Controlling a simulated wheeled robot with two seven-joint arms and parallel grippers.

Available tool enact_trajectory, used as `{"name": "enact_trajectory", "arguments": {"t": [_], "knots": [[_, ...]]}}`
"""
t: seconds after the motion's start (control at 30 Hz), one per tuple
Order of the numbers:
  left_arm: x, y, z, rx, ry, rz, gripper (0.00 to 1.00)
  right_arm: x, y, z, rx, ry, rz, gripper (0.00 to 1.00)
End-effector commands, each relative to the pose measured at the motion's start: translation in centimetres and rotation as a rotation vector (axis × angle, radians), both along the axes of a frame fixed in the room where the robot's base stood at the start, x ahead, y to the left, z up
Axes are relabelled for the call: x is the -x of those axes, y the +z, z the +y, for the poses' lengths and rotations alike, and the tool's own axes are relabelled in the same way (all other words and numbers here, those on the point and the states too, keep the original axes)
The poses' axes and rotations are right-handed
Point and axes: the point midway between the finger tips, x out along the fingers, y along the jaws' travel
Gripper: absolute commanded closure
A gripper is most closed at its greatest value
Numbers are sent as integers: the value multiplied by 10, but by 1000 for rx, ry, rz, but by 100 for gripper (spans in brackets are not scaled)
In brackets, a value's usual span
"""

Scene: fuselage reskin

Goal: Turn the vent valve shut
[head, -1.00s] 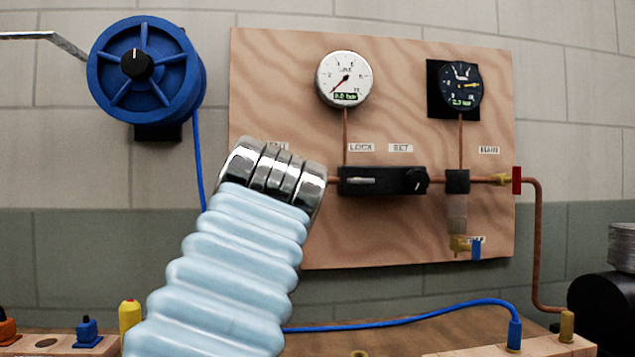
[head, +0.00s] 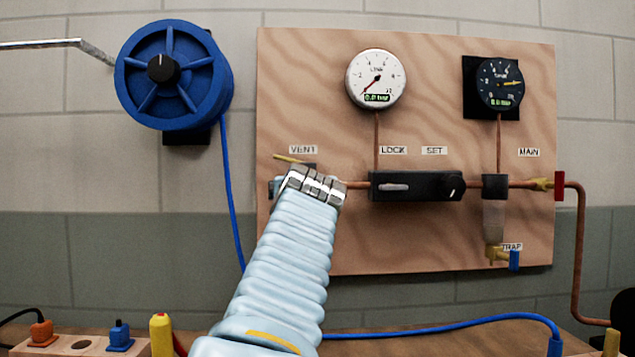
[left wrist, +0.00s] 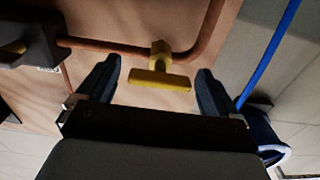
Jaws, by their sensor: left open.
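The vent valve is a small brass-yellow valve on the copper pipe. Its yellow handle (head: 290,158) shows under the VENT label in the head view, just above my left wrist. In the left wrist view the valve's yellow T-shaped handle (left wrist: 160,80) lies between the two dark fingers of my left gripper (left wrist: 158,66). The fingers are open, with a gap on each side of the handle. In the head view my ribbed pale-blue left arm reaches up to the valve, and its wrist hides the fingers and most of the valve. My right gripper is in neither view.
The wooden board (head: 330,240) carries a black LOCK/SET block (head: 415,186), a white gauge (head: 376,79) and a dark gauge (head: 498,83). A blue hose reel (head: 172,75) hangs on the wall at the left. A yellow plug (head: 162,335) stands at lower left.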

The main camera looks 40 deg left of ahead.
Motion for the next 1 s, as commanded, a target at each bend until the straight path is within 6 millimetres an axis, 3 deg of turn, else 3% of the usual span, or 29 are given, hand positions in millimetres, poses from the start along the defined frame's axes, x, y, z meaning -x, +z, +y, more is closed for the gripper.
{"name": "enact_trajectory", "arguments": {"t": [0.33, 0.7, 1.0], "knots": [[-4, 0, 3, -1, -1, -1, 6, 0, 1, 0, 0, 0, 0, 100], [-4, 0, 3, 0, -1, 0, 62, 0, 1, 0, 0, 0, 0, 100], [-4, 0, 3, -27, -1, 23, 62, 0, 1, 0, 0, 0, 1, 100]]}}
